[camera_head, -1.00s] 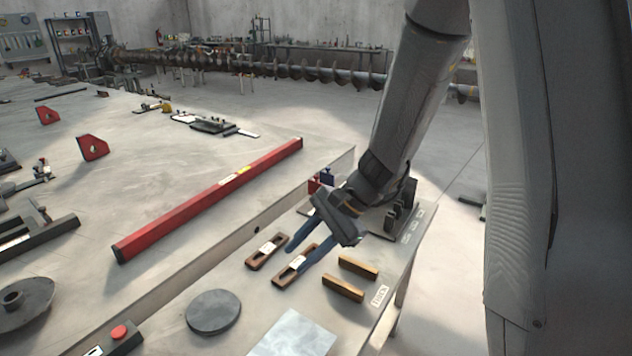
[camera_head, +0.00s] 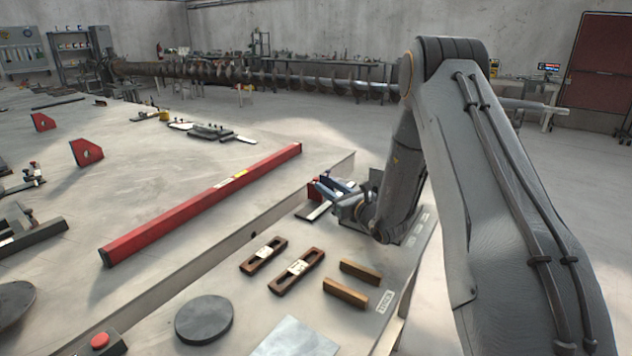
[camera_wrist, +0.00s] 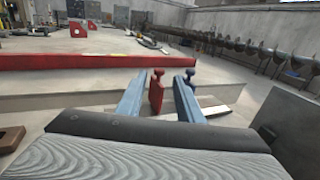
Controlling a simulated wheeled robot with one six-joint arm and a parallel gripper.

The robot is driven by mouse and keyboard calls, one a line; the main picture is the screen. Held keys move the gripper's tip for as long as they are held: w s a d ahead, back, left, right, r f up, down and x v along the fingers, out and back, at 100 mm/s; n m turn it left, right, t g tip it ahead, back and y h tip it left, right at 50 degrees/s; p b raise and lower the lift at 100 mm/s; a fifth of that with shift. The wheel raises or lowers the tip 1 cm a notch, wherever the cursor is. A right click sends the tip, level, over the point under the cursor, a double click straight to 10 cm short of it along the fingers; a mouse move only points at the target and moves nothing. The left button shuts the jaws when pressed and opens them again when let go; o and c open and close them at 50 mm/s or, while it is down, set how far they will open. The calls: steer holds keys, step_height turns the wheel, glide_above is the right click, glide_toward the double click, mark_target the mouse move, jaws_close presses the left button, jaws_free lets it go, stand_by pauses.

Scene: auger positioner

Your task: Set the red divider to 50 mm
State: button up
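The red divider (camera_wrist: 156,94), an upright red piece with a knob on top, stands between the two blue fingers of my gripper (camera_wrist: 161,80) in the wrist view. The fingers are apart, with a visible gap on both sides of it; I cannot tell how far they reach past it. A blue divider (camera_wrist: 190,77) with a similar knob stands just right of it, by the right fingertip. In the head view the red divider (camera_head: 315,190) is partly hidden by my gripper (camera_head: 331,189). A pale strip (camera_head: 313,211) lies beside the dividers. No scale reading is legible.
A long red bar (camera_head: 205,205) lies on the big table to the left. Two wooden levels (camera_head: 297,271), two wooden blocks (camera_head: 346,292), a dark disc (camera_head: 204,318) and a red button box (camera_head: 101,342) are nearer. A dark panel (camera_wrist: 290,128) is right in the wrist view.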

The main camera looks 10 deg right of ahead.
mark_target(318, 179)
steer(key=p+x, duration=0.1)
steer(key=x, duration=0.6)
steer(key=shift+w+a, duration=0.15)
jaws_close()
